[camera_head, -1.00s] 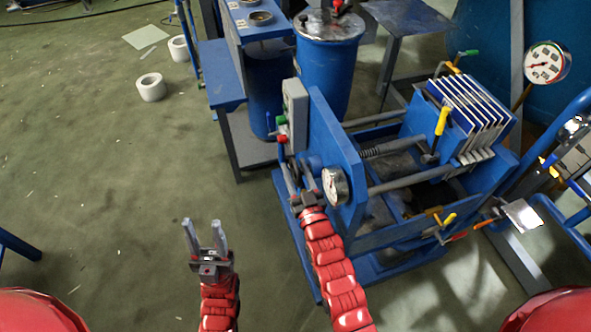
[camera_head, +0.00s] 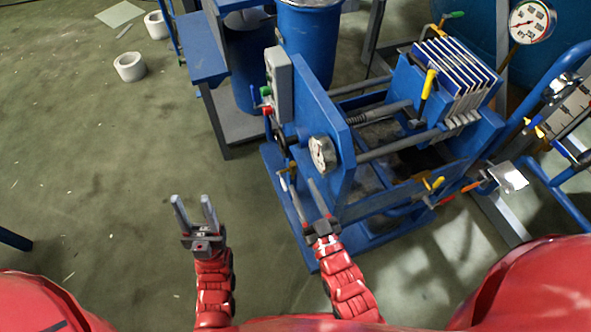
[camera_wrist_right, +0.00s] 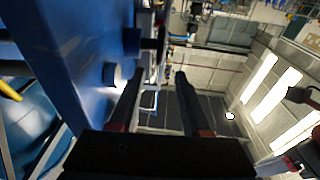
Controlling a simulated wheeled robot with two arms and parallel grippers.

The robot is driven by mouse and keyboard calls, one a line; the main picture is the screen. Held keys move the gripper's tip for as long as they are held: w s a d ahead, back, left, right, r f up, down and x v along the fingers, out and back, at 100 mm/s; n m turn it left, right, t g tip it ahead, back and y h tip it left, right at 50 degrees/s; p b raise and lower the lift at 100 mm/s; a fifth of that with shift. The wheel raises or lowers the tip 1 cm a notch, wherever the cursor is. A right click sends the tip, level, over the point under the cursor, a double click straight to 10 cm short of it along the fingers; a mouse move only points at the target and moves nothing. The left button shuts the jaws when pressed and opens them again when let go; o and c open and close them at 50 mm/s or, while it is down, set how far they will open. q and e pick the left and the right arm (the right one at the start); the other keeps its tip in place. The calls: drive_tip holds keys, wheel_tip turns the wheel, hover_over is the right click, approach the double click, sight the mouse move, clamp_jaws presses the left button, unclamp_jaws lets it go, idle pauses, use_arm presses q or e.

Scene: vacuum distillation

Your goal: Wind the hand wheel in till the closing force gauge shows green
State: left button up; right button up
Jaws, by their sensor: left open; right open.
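The blue press has an upright end plate (camera_head: 318,118) with a small round gauge (camera_head: 322,153) on it; its needle and colour zone are too small to read. A dark round part (camera_head: 281,141), perhaps the hand wheel seen nearly edge-on, shows left of the plate, below the grey box. My right gripper (camera_head: 298,182) is open and empty, just below and left of the gauge, near the plate. In the right wrist view, its open fingers (camera_wrist_right: 159,75) point past the blue plate (camera_wrist_right: 75,60), with nothing between them. My left gripper (camera_head: 192,202) is open and empty over the floor.
A grey box (camera_head: 279,84) with red and green buttons stands beside the plate. White-edged filter plates (camera_head: 460,68) sit in the press's far end. A larger gauge (camera_head: 530,21) stands at the upper right. Tape rolls (camera_head: 130,67) lie on the floor. The left floor is mostly clear.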

drive_tip(key=shift+v, duration=1.35)
